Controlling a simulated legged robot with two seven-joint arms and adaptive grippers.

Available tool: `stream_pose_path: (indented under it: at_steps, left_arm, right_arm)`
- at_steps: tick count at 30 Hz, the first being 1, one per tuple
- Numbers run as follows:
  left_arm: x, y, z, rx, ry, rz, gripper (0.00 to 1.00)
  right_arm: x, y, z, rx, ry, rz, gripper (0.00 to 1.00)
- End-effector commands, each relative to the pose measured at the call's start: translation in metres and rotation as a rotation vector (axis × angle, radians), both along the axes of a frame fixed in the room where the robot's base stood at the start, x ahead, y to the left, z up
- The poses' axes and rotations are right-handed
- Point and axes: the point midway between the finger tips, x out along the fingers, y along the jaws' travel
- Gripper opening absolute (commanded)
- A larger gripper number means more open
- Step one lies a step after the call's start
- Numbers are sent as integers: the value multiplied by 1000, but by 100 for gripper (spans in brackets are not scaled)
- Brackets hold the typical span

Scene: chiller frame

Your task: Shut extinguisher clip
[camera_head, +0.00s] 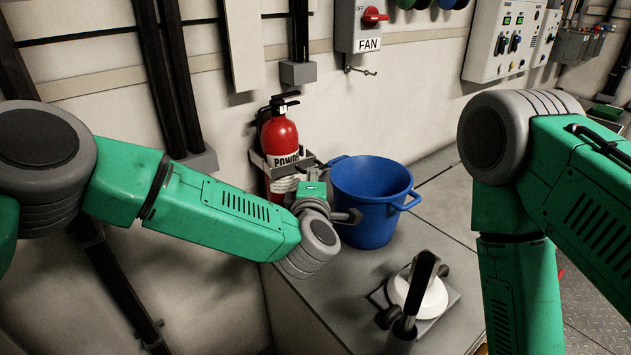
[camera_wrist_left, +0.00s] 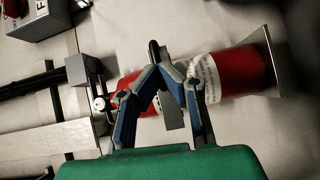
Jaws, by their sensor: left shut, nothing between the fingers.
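A red fire extinguisher (camera_head: 281,138) with a black handle stands upright against the wall. A grey metal clip (camera_head: 263,161) reaches around its upper body. In the left wrist view the red extinguisher (camera_wrist_left: 232,82) lies sideways across the picture behind the fingers, and a small grey plate (camera_wrist_left: 174,109) of the clip shows between them. My left gripper (camera_wrist_left: 160,70) is shut and empty, its tips in front of the extinguisher; I cannot tell whether they touch the clip. In the head view the wrist hides the extinguisher's lower part. My right gripper is out of view.
A blue bucket (camera_head: 368,205) stands on the grey bench just right of my left wrist. A white round object on a plate (camera_head: 432,297) sits nearer on the bench. A FAN switch box (camera_head: 360,24) and a control panel (camera_head: 508,42) are on the wall.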

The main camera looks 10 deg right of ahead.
Motion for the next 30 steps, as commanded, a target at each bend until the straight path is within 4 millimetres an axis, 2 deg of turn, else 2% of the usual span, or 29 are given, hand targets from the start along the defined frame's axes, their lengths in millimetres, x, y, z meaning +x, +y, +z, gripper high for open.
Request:
stream_pose_path:
  at_steps: [10,23,26,30]
  left_arm:
    - [6,-6,0,6,-1,4,0]
    - [7,-3,0,3,-2,4,0]
    - [4,-2,0,3,-2,4,0]
    - [-13,-2,1,5,0,2,0]
  right_arm:
    - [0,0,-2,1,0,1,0]
    - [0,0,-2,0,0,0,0]
    - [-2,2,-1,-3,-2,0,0]
    - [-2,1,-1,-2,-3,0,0]
